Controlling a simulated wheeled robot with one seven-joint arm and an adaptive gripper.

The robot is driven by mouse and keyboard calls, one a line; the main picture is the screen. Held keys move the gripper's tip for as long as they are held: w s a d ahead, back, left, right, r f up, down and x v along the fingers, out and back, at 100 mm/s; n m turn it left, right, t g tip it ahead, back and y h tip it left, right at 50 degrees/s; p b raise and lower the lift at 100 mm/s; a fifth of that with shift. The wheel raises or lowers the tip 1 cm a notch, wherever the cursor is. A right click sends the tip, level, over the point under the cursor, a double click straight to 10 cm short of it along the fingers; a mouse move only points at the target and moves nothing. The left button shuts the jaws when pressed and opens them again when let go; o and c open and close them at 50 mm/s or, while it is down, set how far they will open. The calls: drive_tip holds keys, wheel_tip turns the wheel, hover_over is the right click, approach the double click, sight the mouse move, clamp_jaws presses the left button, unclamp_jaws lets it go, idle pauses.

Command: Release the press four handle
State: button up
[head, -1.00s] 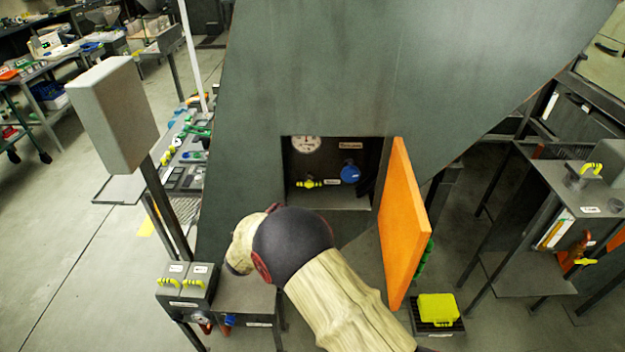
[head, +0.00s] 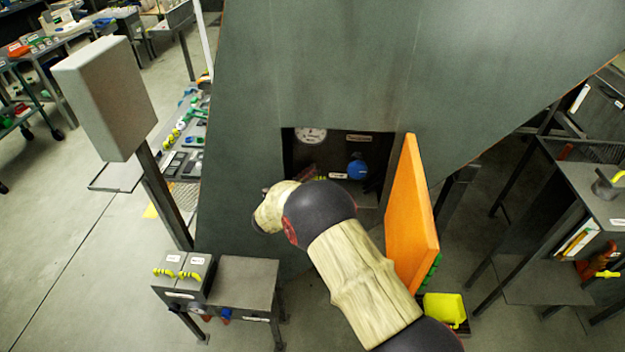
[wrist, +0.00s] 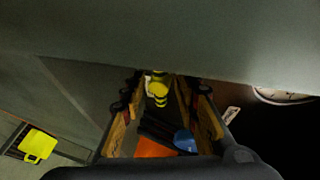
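The yellow handle (wrist: 158,90) shows in the wrist view between the two fingers of my gripper (wrist: 166,84). The fingers stand apart, with a gap visible on both sides of it; whether either touches it I cannot tell. In the head view my gripper (head: 307,173) reaches into the dark recess of the large grey press (head: 320,60). Only a small bit of the yellow handle (head: 321,178) shows there, the rest hidden behind my wrist and gripper.
The recess also holds a round gauge (head: 311,134) and a blue knob (head: 357,169). The orange door (head: 408,225) stands open at its right, close to my arm. A stand with two yellow handles (head: 183,275) is at the lower left. A yellow case (head: 443,308) lies at the lower right.

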drive_tip(key=shift+w+d+f, duration=0.15)
drive_tip(key=shift+w+d, duration=0.1)
drive_tip(key=shift+w, duration=0.25)
drive_tip(key=c, duration=0.5)
drive_tip(key=shift+s+f, duration=0.1)
drive_tip(key=shift+c, duration=1.3)
drive_tip(key=shift+f, duration=0.1)
clamp_jaws()
